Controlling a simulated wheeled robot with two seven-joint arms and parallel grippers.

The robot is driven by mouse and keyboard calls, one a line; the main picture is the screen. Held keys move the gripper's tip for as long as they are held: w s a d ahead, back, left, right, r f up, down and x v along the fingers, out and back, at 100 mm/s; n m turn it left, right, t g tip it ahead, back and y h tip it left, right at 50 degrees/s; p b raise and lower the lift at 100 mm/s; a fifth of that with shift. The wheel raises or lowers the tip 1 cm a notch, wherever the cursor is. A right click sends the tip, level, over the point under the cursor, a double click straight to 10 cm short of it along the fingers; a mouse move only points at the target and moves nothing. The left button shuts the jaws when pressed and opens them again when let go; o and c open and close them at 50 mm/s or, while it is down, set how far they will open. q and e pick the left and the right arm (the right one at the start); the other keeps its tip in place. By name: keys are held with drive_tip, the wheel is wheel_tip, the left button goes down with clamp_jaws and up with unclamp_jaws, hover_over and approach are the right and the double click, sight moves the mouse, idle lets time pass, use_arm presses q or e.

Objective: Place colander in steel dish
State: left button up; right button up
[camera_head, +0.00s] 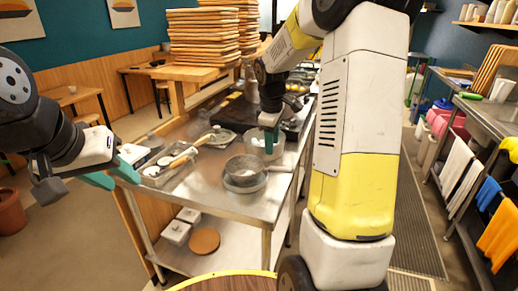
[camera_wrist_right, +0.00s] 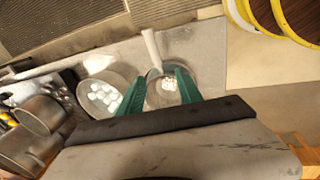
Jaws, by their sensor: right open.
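The colander (camera_head: 246,166) is a grey round pan with a handle pointing right, on the steel table. It rests in or on a pale steel dish (camera_head: 244,187); how deep it sits is hard to tell. My left gripper (camera_head: 112,172) is open and empty at the table's left edge.
A clear container (camera_head: 266,148) stands just behind the colander; white pieces lie in it in the wrist view. Pots (camera_wrist_right: 38,115) stand beyond.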

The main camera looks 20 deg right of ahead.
drive_tip(key=s+a+r+m+t+y, duration=0.1)
drive_tip(key=s+a+r+m, duration=0.15)
drive_tip(key=s+r, duration=0.3)
drive_tip(key=s+a+r+m+t, duration=0.1)
drive_tip(key=s+a+r+m, duration=0.15)
drive_tip(key=s+r, duration=0.35)
drive_tip(key=s+a+m+t+y, duration=0.1)
drive_tip(key=s+a+m, duration=0.1)
drive_tip(key=s, duration=0.5)
drive_tip(key=s+a+m+t+y, duration=0.1)
drive_tip(key=s+a+m, duration=0.1)
drive_tip(key=s, duration=0.5)
drive_tip(key=shift+f+m, duration=0.15)
drive_tip(key=shift+m, duration=0.55)
drive_tip(key=shift+s, duration=0.1)
